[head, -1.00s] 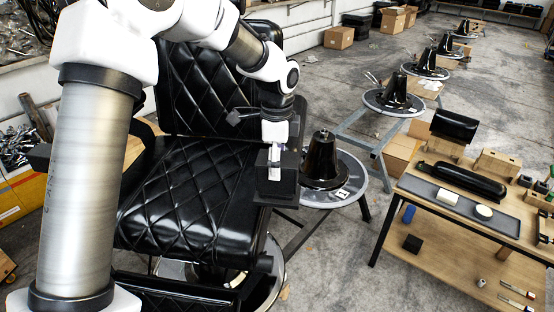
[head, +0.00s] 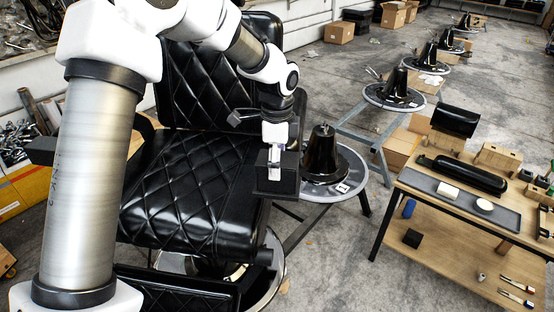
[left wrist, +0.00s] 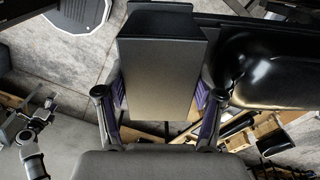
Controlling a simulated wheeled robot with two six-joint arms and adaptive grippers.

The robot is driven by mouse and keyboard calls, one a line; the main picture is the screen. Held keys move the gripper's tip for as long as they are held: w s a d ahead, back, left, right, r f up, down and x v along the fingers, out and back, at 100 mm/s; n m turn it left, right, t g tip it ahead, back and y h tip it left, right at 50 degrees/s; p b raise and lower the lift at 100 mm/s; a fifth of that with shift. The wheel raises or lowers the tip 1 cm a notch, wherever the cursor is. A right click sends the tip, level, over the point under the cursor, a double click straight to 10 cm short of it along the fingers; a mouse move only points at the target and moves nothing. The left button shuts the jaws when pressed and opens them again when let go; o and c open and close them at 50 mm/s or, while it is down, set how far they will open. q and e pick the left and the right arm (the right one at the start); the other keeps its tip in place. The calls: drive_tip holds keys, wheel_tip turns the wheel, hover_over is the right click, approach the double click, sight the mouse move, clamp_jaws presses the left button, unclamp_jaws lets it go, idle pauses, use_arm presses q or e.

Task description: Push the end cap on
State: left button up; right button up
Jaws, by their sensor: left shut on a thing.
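My left gripper (head: 274,168) is shut on a dark box-shaped piece (head: 288,181), apparently the end cap, beside the right edge of the black barber chair's seat (head: 185,190). In the left wrist view the gripper's fingers (left wrist: 160,100) flank the dark piece (left wrist: 158,75), one on each side. The shiny black chair padding (left wrist: 272,72) lies right of the piece, close to it. Whether the piece touches the chair or sits on any part of it cannot be told. A small arm, possibly my right one, shows at the left wrist view's lower left; its gripper is unclear.
A round stand (head: 345,187) with a black cone-shaped base (head: 321,157) stands just right of the gripper. A wooden table (head: 420,182) with a grey tray (head: 452,202) and a black cushion (head: 468,176) is further right. Floor between the stand and table is partly free.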

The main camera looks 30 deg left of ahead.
use_arm(q)
drive_tip(key=shift+f, duration=0.15)
drive_tip(key=o, duration=1.3)
drive_tip(key=shift+o, duration=0.2)
drive_tip(key=shift+r, duration=0.2)
wheel_tip(320, 180, up, 12)
drive_tip(key=shift+s+f, duration=0.1)
drive_tip(key=shift+f, duration=0.1)
